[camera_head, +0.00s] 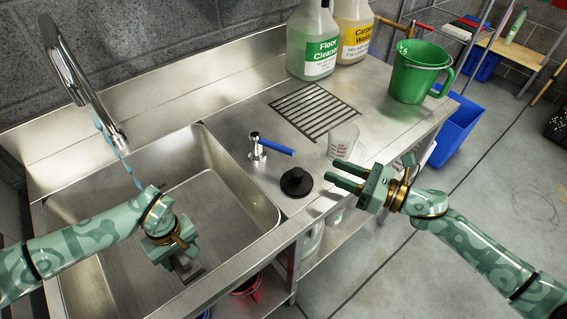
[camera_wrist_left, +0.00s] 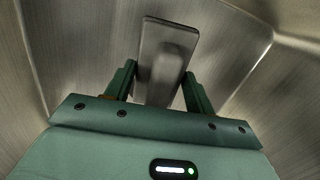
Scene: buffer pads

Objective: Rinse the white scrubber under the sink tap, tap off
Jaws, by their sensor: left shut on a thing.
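My left gripper (camera_head: 180,262) is low inside the sink basin (camera_head: 215,185), shut on a flat rectangular scrubber with a raised grip. The scrubber (camera_wrist_left: 168,48) looks grey-brown rather than white in the left wrist view, held between the fingers (camera_wrist_left: 160,88). In the head view it is mostly hidden under the gripper. The tap lever (camera_head: 272,146) has a blue handle. My right gripper (camera_head: 332,171) is open and empty beyond the counter's front edge.
A drain grate (camera_head: 313,110), a green jug (camera_head: 415,72), a floor cleaner bottle (camera_head: 312,45) and a carpet wash bottle (camera_head: 354,30) are farther back on the counter.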

